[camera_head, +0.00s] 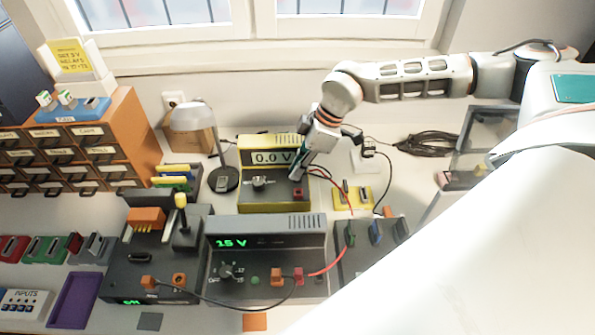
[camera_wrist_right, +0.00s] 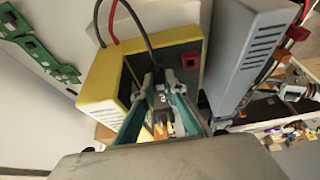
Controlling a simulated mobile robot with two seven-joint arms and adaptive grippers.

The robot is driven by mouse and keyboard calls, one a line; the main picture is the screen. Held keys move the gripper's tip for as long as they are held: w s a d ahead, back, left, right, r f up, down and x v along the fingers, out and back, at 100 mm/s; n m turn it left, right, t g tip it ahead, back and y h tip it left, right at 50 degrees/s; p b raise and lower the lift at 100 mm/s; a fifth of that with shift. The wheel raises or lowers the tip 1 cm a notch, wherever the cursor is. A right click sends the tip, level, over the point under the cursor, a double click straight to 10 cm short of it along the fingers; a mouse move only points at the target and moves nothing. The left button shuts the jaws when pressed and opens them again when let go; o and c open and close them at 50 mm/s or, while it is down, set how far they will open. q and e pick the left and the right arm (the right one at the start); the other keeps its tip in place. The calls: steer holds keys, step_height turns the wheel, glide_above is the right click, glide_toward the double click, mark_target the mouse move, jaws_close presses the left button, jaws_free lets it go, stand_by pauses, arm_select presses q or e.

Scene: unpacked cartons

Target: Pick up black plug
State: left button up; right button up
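My right gripper (camera_head: 299,168) reaches down over the yellow meter (camera_head: 270,205), which reads 0.0 V, on the bench in the head view. In the right wrist view, its fingers (camera_wrist_right: 161,80) converge on a dark plug (camera_wrist_right: 158,76) at the end of a black cable (camera_wrist_right: 139,24), at the meter's dark front face. The fingers appear shut on this black plug; its lower end is hidden, so I cannot tell whether it sits in a socket. The head view hides the plug behind the gripper. My left gripper is not in view.
A red socket (camera_wrist_right: 190,60) lies beside the plug on the meter. A grey supply (camera_head: 265,240) reading 15 V stands in front. A lamp (camera_head: 194,118) and orange drawers (camera_head: 135,125) stand left. Red and black cables run right of the meter.

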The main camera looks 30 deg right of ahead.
steer(key=shift+r, duration=0.1)
stand_by(0.3)
step_height(320, 180, up, 20)
steer(key=b, duration=0.1)
stand_by(0.4)
